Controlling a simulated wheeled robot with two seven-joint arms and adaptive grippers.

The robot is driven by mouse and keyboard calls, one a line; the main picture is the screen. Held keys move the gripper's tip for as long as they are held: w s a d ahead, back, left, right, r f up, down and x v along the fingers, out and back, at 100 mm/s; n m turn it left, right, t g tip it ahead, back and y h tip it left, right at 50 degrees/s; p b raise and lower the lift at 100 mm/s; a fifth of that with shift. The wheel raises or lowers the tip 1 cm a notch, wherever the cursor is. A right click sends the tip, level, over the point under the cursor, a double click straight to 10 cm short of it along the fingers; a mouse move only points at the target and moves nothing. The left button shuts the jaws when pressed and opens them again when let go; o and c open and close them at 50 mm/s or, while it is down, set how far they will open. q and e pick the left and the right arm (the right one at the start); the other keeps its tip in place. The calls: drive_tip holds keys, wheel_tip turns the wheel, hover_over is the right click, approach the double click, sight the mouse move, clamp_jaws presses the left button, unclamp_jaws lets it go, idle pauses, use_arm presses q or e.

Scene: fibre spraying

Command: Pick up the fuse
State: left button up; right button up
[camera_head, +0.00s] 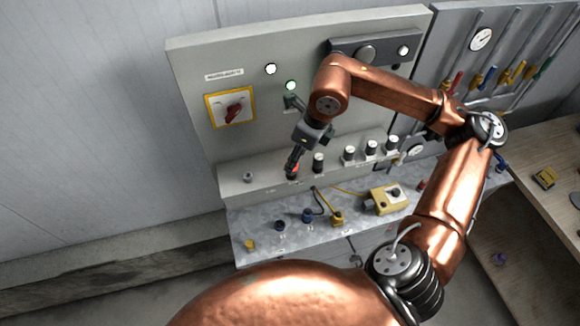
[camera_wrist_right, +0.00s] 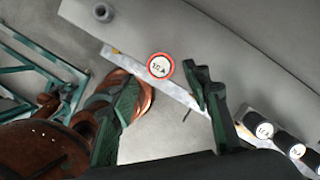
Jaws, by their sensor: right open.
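A fuse with a red-ringed white top (camera_wrist_right: 160,67) reading about "10 A" shows in the right wrist view. In the head view its red part (camera_head: 294,170) shows on the grey ledge, at the left end of a row of fuses. My right gripper (camera_head: 293,164) is close above it and partly hides it. In the wrist view my right gripper (camera_wrist_right: 160,106) is open, and the red-ringed top appears between and beyond its fingers. Contact cannot be told. My left gripper is not in view.
Several dark fuses with white tops (camera_head: 349,153) stand to the right along the ledge. A yellow-framed red switch (camera_head: 231,108) and a lit green lamp (camera_head: 291,85) are on the panel. A yellow box (camera_head: 386,198) and small parts lie on the metal shelf (camera_head: 262,226) below.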

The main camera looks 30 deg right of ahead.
drive_tip(key=p+x, duration=0.2)
drive_tip(key=x, duration=0.2)
drive_tip(key=shift+w+f, duration=0.3)
drive_tip(key=shift+f, duration=0.4)
clamp_jaws()
